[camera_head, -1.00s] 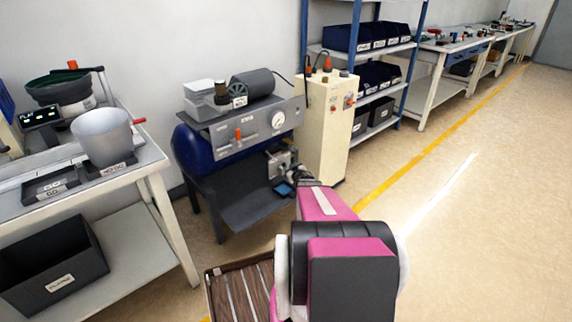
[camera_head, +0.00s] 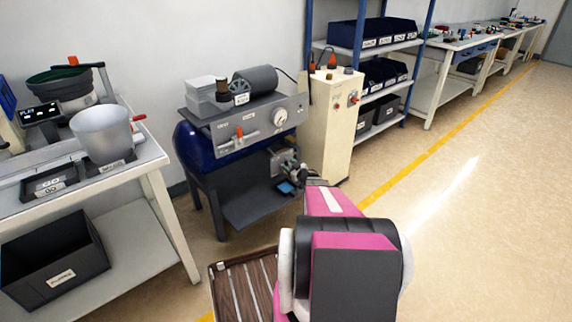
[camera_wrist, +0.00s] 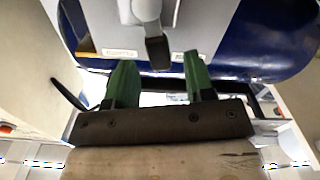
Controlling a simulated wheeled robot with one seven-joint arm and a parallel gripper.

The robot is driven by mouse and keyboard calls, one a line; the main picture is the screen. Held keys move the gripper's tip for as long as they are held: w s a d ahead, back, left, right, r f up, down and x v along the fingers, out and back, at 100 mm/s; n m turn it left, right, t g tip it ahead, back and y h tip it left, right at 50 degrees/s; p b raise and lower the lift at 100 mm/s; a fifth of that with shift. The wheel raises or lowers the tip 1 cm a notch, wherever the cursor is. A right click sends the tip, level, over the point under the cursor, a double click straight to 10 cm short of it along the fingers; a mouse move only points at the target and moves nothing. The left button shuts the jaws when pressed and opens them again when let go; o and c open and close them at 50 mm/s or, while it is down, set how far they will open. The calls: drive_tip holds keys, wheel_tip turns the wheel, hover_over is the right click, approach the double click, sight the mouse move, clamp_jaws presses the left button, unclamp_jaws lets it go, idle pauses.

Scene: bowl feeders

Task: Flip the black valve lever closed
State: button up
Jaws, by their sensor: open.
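In the wrist view a dark valve lever (camera_wrist: 157,52) hangs down from a light grey round fitting (camera_wrist: 146,10). Its end lies near the gap between the two green fingertips of my gripper (camera_wrist: 160,72). The fingers stand apart, with nothing held between them. Whether they touch the lever cannot be told. In the head view my gripper (camera_head: 290,176) is small and dark at the front right of the compressor unit (camera_head: 247,132), by a grey block (camera_head: 277,160). My arm hides part of this area, and the black lever cannot be made out there.
A blue tank (camera_wrist: 265,40) fills the upper right of the wrist view. The unit's panel carries a red-orange lever (camera_head: 239,133) and a gauge (camera_head: 280,117). A beige cabinet (camera_head: 328,125) stands close on the right. A feeder bench (camera_head: 150,165) is at left. The floor at right is clear.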

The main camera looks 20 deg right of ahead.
sight(287, 163)
drive_tip(key=shift+x, duration=1.55)
clamp_jaws()
drive_tip(key=shift+w+d+m, duration=0.1)
drive_tip(key=shift+d+m, duration=0.25)
drive_tip(key=shift+m, duration=0.45)
drive_tip(key=shift+w+d+m, duration=0.15)
drive_tip(key=shift+d+m, duration=0.2)
drive_tip(key=shift+m, duration=0.45)
unclamp_jaws()
drive_tip(key=shift+r, duration=0.1)
drive_tip(key=v, duration=1)
drive_tip(key=shift+s, duration=0.4)
drive_tip(key=shift+d, duration=0.1)
